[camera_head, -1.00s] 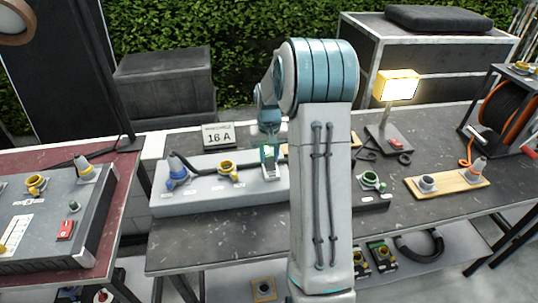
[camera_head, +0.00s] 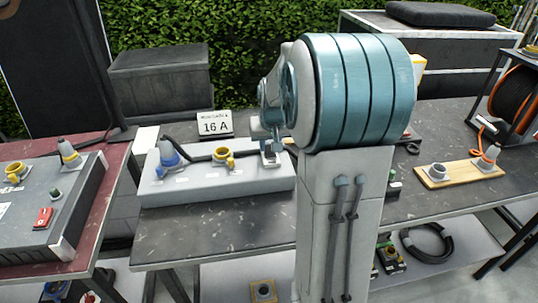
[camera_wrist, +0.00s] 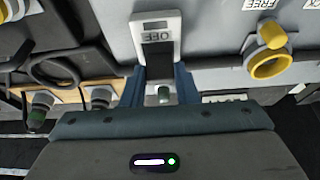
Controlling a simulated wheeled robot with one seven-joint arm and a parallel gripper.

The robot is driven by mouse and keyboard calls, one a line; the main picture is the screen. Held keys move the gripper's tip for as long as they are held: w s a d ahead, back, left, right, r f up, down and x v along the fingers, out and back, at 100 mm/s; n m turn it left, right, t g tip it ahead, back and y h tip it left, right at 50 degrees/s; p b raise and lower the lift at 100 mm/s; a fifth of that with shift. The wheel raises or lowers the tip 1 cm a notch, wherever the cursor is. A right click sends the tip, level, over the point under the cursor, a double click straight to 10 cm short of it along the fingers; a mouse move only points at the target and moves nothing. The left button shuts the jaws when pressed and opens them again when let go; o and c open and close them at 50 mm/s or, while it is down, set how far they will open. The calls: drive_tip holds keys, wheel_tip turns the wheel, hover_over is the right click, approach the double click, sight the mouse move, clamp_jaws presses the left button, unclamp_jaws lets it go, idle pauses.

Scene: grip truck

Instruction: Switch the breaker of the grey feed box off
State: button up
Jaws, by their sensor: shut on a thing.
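The grey feed box (camera_head: 215,184) is a long, low light-grey box on the dark table, left of my arm in the head view. Its breaker (camera_head: 271,159) is a small pale block near the box's right end. In the wrist view the breaker (camera_wrist: 156,28) has a white plate marked OFF, upside down in the picture. My gripper (camera_wrist: 160,76) has its two blue-grey fingers closed on the breaker's lower part, one on each side. The fingers and palm partly hide what lies between them, so the lever's position is unclear.
A blue plug (camera_head: 171,156) and a yellow socket (camera_head: 222,157) with a black cable stand on the feed box. A 16 A sign (camera_head: 214,124) is behind it. A dark box with a red switch (camera_head: 43,217) sits left. A wooden board (camera_head: 459,174) lies right.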

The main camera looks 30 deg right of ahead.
drive_tip(key=shift+s+a+f+t+h+b, duration=0.1)
drive_tip(key=shift+s+f+t+h+b, duration=0.2)
drive_tip(key=shift+t+b, duration=1.4)
drive_tip(key=shift+s+a+f+t+h+b, duration=0.2)
drive_tip(key=shift+s+b, duration=0.25)
drive_tip(key=shift+b, duration=2.75)
drive_tip(key=shift+s+a+f+t+h+b, duration=0.25)
drive_tip(key=shift+t+b, duration=0.65)
drive_tip(key=shift+b, duration=1.55)
drive_tip(key=b, duration=0.1)
drive_tip(key=t+b, duration=0.1)
drive_tip(key=b, duration=0.1)
drive_tip(key=shift+s+d+r, duration=0.15)
drive_tip(key=shift+s, duration=0.15)
drive_tip(key=shift+r+h, duration=0.15)
drive_tip(key=shift+h, duration=0.1)
drive_tip(key=o, duration=1)
